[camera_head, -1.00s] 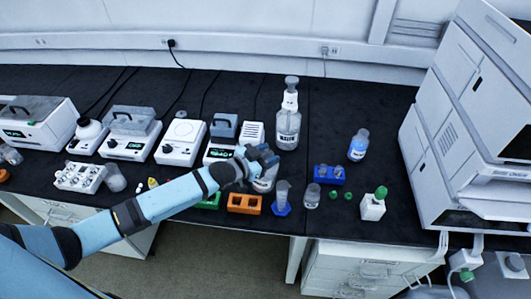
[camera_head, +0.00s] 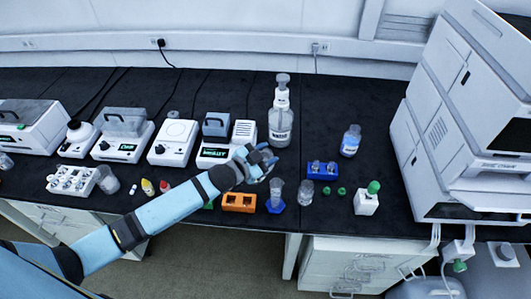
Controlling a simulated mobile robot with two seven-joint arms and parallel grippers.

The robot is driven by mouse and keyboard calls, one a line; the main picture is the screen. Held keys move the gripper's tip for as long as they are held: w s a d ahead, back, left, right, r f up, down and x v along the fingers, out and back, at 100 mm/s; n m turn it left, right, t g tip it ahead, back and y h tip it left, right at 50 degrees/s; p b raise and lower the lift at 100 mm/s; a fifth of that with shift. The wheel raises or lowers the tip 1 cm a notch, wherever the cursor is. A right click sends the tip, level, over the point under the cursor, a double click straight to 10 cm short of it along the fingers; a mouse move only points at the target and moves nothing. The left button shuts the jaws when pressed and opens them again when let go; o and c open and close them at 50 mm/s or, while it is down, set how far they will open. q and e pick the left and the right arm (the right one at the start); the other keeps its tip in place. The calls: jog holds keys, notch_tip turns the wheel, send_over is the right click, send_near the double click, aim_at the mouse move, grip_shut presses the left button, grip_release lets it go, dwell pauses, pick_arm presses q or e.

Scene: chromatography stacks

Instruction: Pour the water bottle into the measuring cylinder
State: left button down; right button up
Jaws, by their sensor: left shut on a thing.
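My left gripper (camera_head: 264,163) is shut on a clear vessel, mostly hidden by the fingers, so I cannot tell its exact shape or whether it is tilted. The measuring cylinder (camera_head: 277,189), clear with a blue hexagonal base, stands upright just in front and to the right of the gripper. My right gripper is not in view.
An orange rack (camera_head: 239,203) lies below my left wrist. A blue rack (camera_head: 322,170), a clear beaker (camera_head: 306,190) and a white bottle with green cap (camera_head: 367,199) stand to the right. Devices (camera_head: 172,142) line the left; a large white instrument (camera_head: 470,120) stands at the right.

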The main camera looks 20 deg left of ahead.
pick_arm(q)
jog(key=shift+d+r, duration=0.2)
jog(key=shift+r, duration=0.05)
jog(key=shift+s+d+m+p, duration=0.2)
jog(key=shift+d+m+p, duration=0.1)
jog(key=shift+m, duration=0.2)
dwell(0.3)
jog(key=shift+f+y, duration=0.3)
jog(key=shift+f, duration=0.05)
jog(key=shift+m, duration=0.3)
jog(key=shift+d+f+b, duration=0.1)
jog(key=shift+f+b, duration=0.35)
jog(key=shift+b, duration=0.05)
jog(key=shift+m, duration=0.3)
